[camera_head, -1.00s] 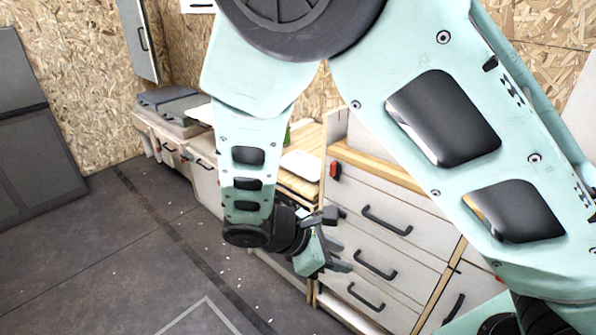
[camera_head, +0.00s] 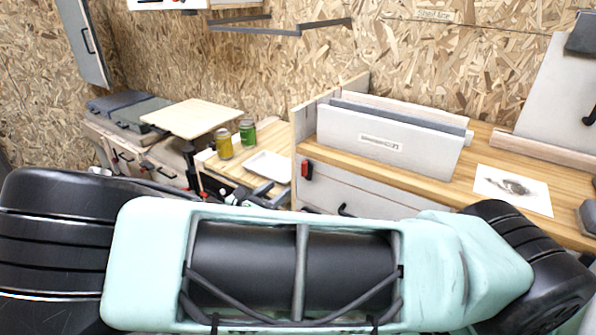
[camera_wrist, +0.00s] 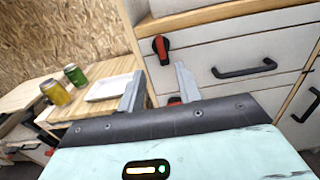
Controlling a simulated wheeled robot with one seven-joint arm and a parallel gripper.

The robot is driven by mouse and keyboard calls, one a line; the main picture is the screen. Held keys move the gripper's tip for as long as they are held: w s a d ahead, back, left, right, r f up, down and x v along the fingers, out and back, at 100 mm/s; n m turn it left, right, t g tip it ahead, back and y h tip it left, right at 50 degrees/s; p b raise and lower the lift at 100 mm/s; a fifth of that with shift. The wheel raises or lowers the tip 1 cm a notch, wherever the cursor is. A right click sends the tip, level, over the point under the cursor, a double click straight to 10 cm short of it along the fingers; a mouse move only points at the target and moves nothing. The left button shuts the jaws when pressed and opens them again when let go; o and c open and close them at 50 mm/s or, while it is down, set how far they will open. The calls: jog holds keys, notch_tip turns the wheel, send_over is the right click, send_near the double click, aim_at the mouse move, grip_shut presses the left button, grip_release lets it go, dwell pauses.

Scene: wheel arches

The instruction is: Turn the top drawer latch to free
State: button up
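The top drawer latch (camera_head: 306,170) is a small red and black piece at the upper left corner of the white top drawer front (camera_head: 352,194). In the wrist view the latch (camera_wrist: 161,48) looks roughly upright with a slight tilt, just beyond my fingertips. In the head view my gripper (camera_head: 262,194) shows small beside the cabinet, left of the latch, mostly hidden by my arm.
The top drawer's black handle (camera_wrist: 244,70) is right of the latch. A second red piece (camera_wrist: 174,100) shows below, mostly hidden by my gripper. Left are a yellow can (camera_head: 223,144), a green can (camera_head: 248,133) and a white tray (camera_head: 269,167) on a low wooden counter.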

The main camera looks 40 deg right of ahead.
aim_at(302, 169)
jog(key=x, duration=1)
jog(key=shift+d+f+p, duration=0.1)
jog(key=shift+d+p, duration=0.15)
jog(key=shift+p, duration=0.05)
grip_shut()
